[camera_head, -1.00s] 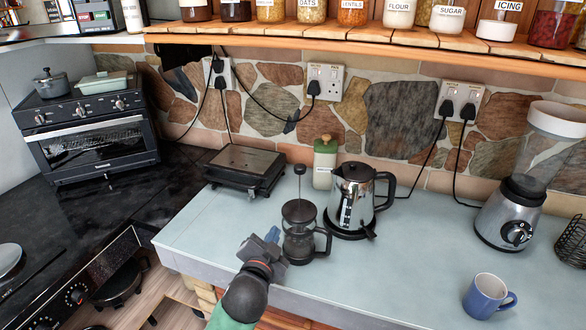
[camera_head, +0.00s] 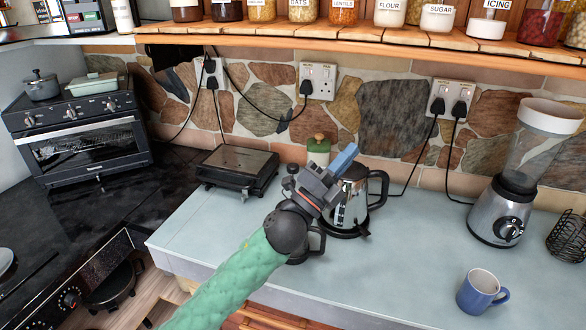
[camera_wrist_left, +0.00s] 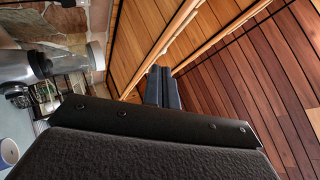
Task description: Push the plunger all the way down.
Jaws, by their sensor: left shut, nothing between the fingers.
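The French press (camera_head: 319,242) stands on the pale counter, mostly hidden behind my left arm and gripper in the head view. Its handle shows at the right of my wrist. The dark plunger knob (camera_head: 292,168) shows just above and left of my gripper body; the rod and lid are hidden. My left gripper (camera_head: 345,160) is shut and empty, with its blue-grey fingers pointing up and right, in front of the kettle in the picture. I cannot tell if it touches the press. The shut fingers also show in the left wrist view (camera_wrist_left: 162,88). My right gripper is out of view.
A steel kettle (camera_head: 350,205) stands close right of the press. A green-topped jar (camera_head: 318,148) is behind, and a flat black grill (camera_head: 236,166) is at the left. A blender (camera_head: 502,205) and blue mug (camera_head: 482,291) stand right. The counter between kettle and mug is clear.

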